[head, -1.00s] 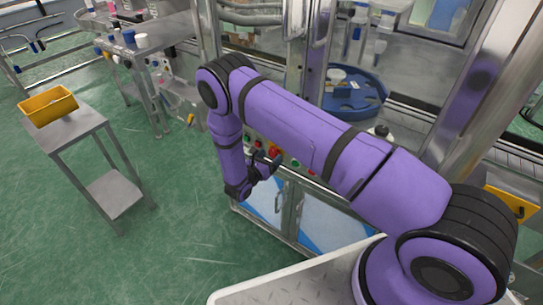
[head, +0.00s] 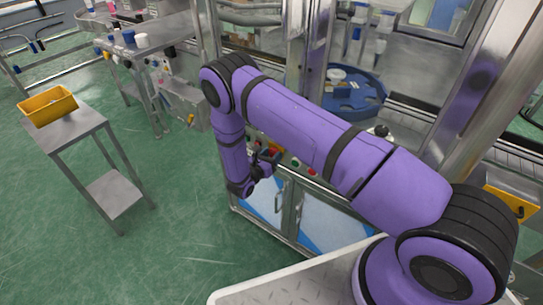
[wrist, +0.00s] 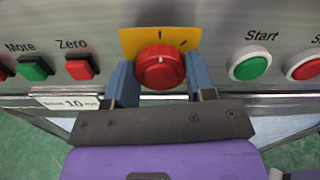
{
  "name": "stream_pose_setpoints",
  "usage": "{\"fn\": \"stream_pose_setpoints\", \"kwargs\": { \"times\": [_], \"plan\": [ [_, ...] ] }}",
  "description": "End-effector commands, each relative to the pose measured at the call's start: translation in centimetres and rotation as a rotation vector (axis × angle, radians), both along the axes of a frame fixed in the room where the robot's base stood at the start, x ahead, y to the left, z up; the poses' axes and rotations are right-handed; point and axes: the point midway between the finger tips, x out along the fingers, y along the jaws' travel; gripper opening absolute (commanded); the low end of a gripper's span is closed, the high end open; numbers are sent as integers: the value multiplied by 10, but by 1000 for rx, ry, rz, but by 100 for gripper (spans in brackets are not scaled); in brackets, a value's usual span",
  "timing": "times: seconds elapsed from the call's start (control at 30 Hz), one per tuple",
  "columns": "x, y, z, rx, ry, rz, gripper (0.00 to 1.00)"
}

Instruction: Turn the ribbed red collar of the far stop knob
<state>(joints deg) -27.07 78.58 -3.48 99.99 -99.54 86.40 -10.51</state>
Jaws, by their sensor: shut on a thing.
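The far stop knob (wrist: 160,66) is red and round, on a yellow plate (wrist: 130,40) with dark tick marks, in the upper middle of the wrist view. A short pale mark on its face points up. Its collar shows as a red rim; the ribs are too small to make out. My gripper (wrist: 159,80) has one blue-grey finger on each side of the knob and is shut on its collar. In the head view my gripper (head: 265,163) is at the cabinet's front panel, where my arm and hand mostly hide the knob.
Green Start button (wrist: 250,64) and a red button (wrist: 315,70) sit right of the knob. Red Zero button (wrist: 81,67) and green More button (wrist: 35,68) sit left, with a white "10" label (wrist: 66,102) below. A grey side table (head: 68,130) stands left; the green floor between is clear.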

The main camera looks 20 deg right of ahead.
Motion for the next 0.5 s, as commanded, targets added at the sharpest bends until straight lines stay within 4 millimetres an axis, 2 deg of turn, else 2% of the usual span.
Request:
{"fn": "stream_pose_setpoints", "kwargs": {
  "times": [0.5],
  "plan": [
    [-1, 1, 0, 201, -278, 3, 26]
  ]
}}
